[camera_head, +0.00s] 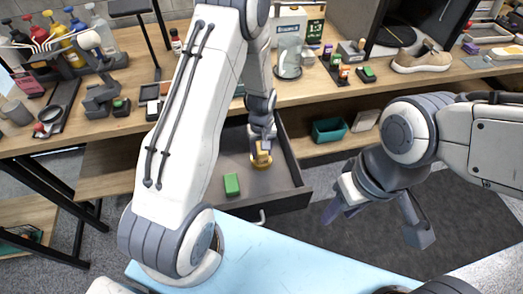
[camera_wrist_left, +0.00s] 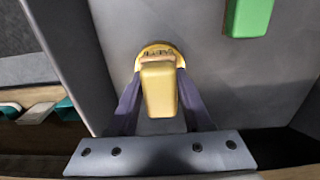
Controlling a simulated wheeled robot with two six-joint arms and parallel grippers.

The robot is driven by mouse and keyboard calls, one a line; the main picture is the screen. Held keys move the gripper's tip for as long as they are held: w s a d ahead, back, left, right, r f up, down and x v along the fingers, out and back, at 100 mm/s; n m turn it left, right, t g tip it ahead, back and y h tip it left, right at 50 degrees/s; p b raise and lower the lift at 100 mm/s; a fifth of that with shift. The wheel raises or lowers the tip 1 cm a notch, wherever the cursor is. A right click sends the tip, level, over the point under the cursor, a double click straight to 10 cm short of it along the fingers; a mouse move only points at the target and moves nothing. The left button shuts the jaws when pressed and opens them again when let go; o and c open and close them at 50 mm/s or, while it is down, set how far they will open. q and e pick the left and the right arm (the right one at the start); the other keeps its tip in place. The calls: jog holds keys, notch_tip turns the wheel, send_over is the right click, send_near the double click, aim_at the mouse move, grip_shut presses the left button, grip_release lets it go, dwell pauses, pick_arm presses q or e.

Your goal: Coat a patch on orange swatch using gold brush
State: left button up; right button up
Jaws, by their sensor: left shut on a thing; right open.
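The gold brush (camera_head: 260,160) is in the open grey drawer (camera_head: 289,199) under the worktop, and also shows in the left wrist view (camera_wrist_left: 159,88). My left gripper (camera_head: 262,147) reaches down into the drawer and is shut on the brush, with one finger on each side of its block-like gold body. The brush's lower end is close to the drawer floor; I cannot tell whether it touches. My right gripper (camera_head: 376,222) is open and empty, right of the drawer over the dark floor mat. I cannot make out an orange swatch in either view.
A green block (camera_head: 232,185) lies in the drawer, left of the brush; it also shows in the left wrist view (camera_wrist_left: 248,16). The drawer walls stand close around the left gripper. A sneaker (camera_head: 421,57) and several bottles stand on the worktop. A light blue surface (camera_head: 285,262) is in front.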

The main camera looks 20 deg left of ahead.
pick_arm(q)
jog(key=shift+f, duration=0.45)
dwell(1.1)
jog(key=shift+r+p, duration=2.8)
jog(key=shift+r, duration=0.7)
